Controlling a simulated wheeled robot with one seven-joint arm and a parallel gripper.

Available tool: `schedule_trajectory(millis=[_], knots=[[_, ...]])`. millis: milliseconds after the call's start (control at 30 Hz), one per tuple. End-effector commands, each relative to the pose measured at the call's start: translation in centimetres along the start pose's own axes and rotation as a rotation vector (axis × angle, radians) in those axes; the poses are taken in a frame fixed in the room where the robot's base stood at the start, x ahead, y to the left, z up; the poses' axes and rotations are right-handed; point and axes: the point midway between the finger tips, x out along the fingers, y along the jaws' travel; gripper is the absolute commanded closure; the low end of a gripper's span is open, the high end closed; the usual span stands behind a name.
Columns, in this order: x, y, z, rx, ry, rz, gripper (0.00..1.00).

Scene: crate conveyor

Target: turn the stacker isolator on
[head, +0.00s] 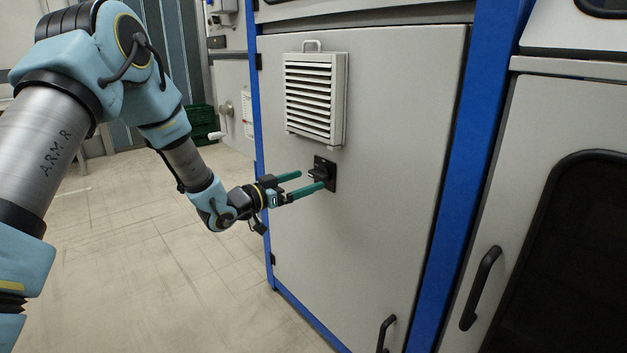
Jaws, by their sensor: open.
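The stacker isolator (325,172) is a small black rotary switch on a black square plate, set in the grey cabinet door below a louvred vent. Its knob (319,173) sticks out toward my gripper. My gripper (312,180) has two long green fingers, open and apart, pointing right at the switch. The finger tips are close to the knob, one above-left and one below in the picture. I cannot tell whether either finger touches it. The knob's exact position and any on or off marking are too small to read.
The grey cabinet door (375,220) has a louvred vent (315,98) above the switch and a black handle (386,333) low down. A blue frame post (462,165) stands right of it. A green crate (203,122) lies behind. The floor (170,265) at left is clear.

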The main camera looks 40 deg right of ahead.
Motion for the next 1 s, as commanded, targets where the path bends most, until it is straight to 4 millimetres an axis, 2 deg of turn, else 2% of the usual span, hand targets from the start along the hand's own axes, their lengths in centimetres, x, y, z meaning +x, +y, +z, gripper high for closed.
schedule_trajectory(millis=[100,233,600,1000], knots=[[1.9,0.0,0.0,0.000,0.001,0.001,0.00],[3.1,0.0,0.0,-0.001,0.000,0.000,0.00],[3.6,0.0,0.0,-0.001,-0.001,-0.001,0.00],[3.6,0.0,0.0,-0.001,-0.001,-0.002,0.44]])
